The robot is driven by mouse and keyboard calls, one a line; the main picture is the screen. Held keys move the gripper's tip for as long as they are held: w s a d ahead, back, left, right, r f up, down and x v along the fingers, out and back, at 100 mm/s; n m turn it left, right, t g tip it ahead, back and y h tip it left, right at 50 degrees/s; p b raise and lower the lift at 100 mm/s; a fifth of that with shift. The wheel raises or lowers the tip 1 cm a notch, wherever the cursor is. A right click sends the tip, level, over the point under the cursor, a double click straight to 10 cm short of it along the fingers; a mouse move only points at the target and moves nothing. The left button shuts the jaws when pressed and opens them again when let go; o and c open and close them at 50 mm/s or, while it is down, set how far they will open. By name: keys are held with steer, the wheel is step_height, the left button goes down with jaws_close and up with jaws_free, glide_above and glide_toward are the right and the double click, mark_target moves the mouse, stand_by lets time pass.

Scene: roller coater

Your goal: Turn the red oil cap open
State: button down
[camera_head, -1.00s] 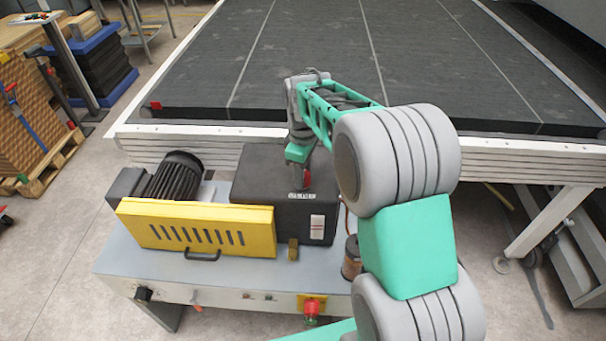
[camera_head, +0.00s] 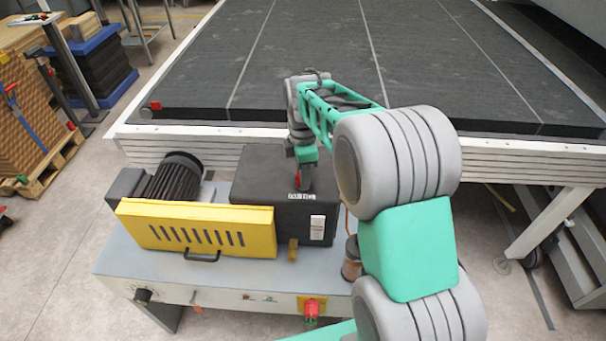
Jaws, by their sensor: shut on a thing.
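The red oil cap (camera_head: 304,175) is on top of the black box (camera_head: 262,176) of the coater's drive unit. Only a small part of the cap shows. My gripper (camera_head: 305,172) points down at the cap from above, its fingers around it. It is shut on the cap; the fingers partly hide it, and the cap's exact turn cannot be told.
A yellow slotted guard (camera_head: 195,229) with a handle and a dark motor (camera_head: 176,178) stand left of the box. A red knob (camera_head: 311,309) sits on the cabinet front. The wide dark conveyor bed (camera_head: 340,60) lies behind, with a white rail (camera_head: 220,130).

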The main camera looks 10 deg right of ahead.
stand_by(0.3)
steer(key=c, duration=0.9)
jaws_free()
steer(key=shift+c, duration=0.2)
steer(key=shift+r, duration=0.1)
step_height(320, 180, up, 7)
steer(key=shift+a+b, duration=0.1)
steer(key=shift+b, duration=0.4)
steer(key=shift+r, duration=0.35)
